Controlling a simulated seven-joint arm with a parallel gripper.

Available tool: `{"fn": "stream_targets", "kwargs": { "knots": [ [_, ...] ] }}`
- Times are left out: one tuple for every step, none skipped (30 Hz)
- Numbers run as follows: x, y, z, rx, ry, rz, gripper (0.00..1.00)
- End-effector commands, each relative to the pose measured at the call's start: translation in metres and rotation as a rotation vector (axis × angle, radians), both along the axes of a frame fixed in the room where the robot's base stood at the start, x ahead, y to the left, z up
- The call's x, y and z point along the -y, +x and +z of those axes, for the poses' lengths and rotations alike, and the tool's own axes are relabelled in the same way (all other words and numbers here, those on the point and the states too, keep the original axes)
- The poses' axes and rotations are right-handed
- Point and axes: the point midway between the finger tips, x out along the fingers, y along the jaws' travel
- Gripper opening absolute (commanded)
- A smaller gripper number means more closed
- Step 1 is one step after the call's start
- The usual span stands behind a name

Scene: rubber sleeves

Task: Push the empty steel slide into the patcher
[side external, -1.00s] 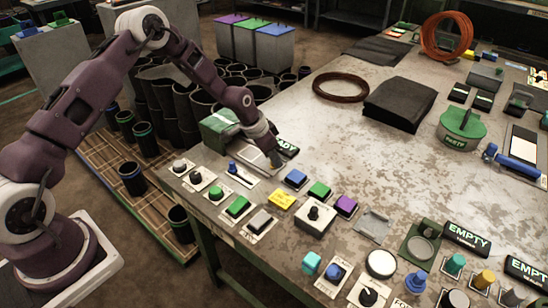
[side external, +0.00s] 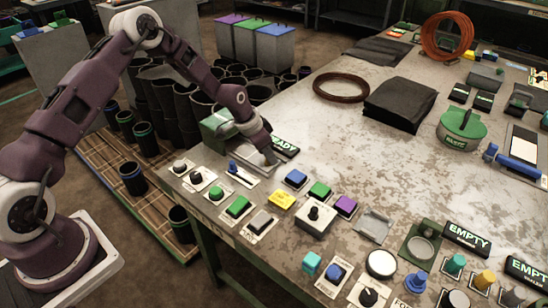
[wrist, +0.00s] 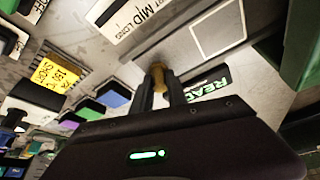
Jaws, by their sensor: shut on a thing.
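The patcher is a green machine (side external: 216,122) at the table's left edge in the side view. Part of its dark green body (wrist: 302,45) shows at the right of the wrist view. The steel slide (wrist: 190,50) is a flat grey plate with a pale rectangular area and nothing lying on it. A brass knob (wrist: 158,78) stands at its near end. My gripper (wrist: 160,92) is shut on this knob, with one finger on each side. In the side view my gripper (side external: 268,160) is low at the table beside the patcher and hides much of the slide.
A READY display (side external: 285,145) stands close beside my gripper. The table beyond the display is clear up to a black mat stack (side external: 399,104).

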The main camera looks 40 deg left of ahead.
Motion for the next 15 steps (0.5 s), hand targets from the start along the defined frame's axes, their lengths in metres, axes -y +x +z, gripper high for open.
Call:
{"fn": "stream_targets", "kwargs": {
  "knots": [
    [-0.015, 0.000, 0.001, 0.001, -0.001, 0.007, 0.00],
    [-0.023, 0.000, 0.001, 0.002, -0.001, 0.009, 0.00],
    [-0.034, 0.000, 0.001, 0.002, -0.001, 0.008, 0.00],
    [-0.041, 0.001, 0.001, 0.002, -0.002, 0.007, 0.00],
    [-0.048, 0.000, 0.000, 0.002, -0.002, 0.007, 0.00],
    [-0.057, 0.000, 0.000, 0.002, -0.002, 0.007, 0.00],
    [-0.062, 0.000, 0.000, 0.002, -0.001, 0.006, 0.00],
    [-0.068, 0.001, 0.001, 0.003, -0.001, 0.004, 0.00],
    [-0.073, 0.001, 0.001, 0.003, -0.001, 0.004, 0.00],
    [-0.076, 0.000, 0.001, 0.002, 0.000, 0.004, 0.00],
    [-0.080, 0.000, 0.001, 0.002, 0.000, 0.004, 0.00],
    [-0.082, 0.000, 0.001, 0.002, 0.000, 0.003, 0.00],
    [-0.083, 0.000, 0.001, 0.002, 0.001, 0.002, 0.00],
    [-0.084, 0.000, 0.001, 0.002, 0.001, 0.002, 0.00],
    [-0.085, 0.000, 0.001, 0.002, 0.001, 0.002, 0.00]
  ]
}}
